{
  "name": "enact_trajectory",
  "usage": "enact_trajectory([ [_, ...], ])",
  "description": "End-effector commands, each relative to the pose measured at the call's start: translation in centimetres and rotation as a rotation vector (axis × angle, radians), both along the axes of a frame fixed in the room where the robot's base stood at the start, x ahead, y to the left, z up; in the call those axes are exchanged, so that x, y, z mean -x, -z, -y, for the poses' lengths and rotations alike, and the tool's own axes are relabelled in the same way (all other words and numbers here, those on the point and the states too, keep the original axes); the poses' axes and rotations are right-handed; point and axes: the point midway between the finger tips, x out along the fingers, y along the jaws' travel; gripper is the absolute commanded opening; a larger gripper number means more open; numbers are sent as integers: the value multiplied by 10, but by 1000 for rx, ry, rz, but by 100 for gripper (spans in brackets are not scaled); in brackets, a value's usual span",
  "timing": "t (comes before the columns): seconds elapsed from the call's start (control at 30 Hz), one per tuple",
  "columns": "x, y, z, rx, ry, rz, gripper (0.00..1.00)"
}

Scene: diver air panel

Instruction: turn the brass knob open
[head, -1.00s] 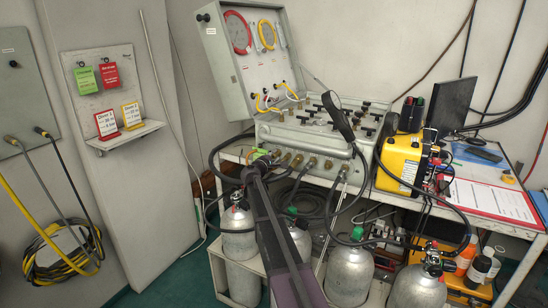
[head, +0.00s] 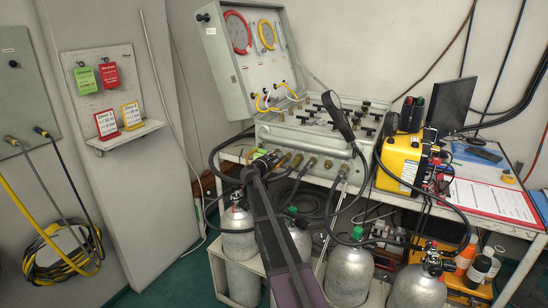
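The air panel (head: 318,137) is a grey case on the bench, with an upright gauge lid behind it. Several brass fittings (head: 297,161) stand in a row along its front face. I cannot tell for sure which one is the brass knob. My arm reaches up from the bottom of the head view, and my gripper (head: 252,170) is at the left end of this row, just below a small green piece. The gripper is small and dark here and covers part of the panel's front. I cannot see whether its fingers are apart, or touching a fitting.
Silver cylinders (head: 349,275) stand below the bench with hoses looping over them. A black handset (head: 338,118) on a cable hangs before the panel. A yellow case (head: 400,160) and a red-edged clipboard (head: 492,200) are on the right. A signed shelf (head: 125,135) is on the left.

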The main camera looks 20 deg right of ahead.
Motion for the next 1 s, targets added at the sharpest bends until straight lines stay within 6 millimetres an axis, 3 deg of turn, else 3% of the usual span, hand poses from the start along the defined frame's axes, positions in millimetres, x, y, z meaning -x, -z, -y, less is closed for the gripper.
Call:
enact_trajectory([
  [0.1, 1, 1, 1, -2, 3, 1, 0],
  [0.13, 1, 1, 1, -3, 3, 1, 37],
  [0.2, 1, 1, 1, -3, 3, 1, 49],
  [0.67, 4, 0, -3, -2, 1, 1, 49],
  [1.0, 27, 0, -31, -1, -1, 2, 49],
])
